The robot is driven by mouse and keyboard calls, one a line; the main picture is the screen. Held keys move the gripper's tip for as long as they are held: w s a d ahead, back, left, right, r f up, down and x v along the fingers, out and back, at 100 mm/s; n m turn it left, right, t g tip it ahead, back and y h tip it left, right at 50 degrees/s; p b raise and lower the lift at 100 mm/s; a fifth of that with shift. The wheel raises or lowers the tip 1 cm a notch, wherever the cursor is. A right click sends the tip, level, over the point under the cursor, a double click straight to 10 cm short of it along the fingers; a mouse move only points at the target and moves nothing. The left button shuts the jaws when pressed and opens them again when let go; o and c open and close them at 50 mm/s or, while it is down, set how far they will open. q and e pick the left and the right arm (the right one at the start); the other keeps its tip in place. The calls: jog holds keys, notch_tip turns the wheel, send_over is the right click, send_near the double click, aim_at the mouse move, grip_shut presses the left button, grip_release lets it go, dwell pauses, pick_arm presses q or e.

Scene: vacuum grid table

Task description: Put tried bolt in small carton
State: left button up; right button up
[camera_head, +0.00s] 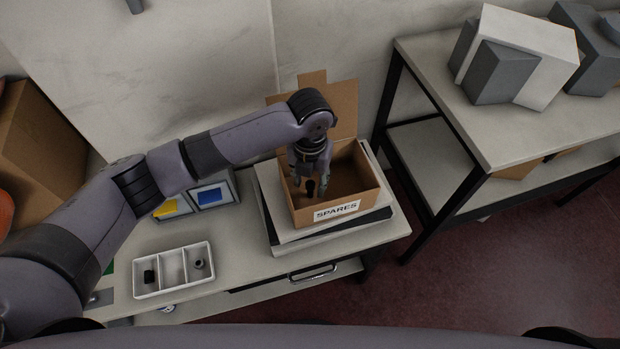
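The small open carton (344,211), brown with a "SPARES" label on its front, stands with its flaps up. My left gripper (311,190) points down inside the carton's opening, toward its left side. Its fingers look spread apart. A small dark piece, which looks like the bolt (310,188), shows between the fingertips with gaps at its sides; I cannot tell whether it touches the carton floor. My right gripper is not in view.
The carton rests on stacked flat cases (272,222) on the table. A white divided tray (173,283) holds a black part (149,276) and a dark round part (198,264). Two small framed panels (211,195) stand behind. A shelf table (530,143) stands at right.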

aim_at(310, 184)
pick_arm(q)
jog(key=shift+r, duration=0.6)
notch_tip(310, 184, up, 11)
jog(key=b, duration=0.2)
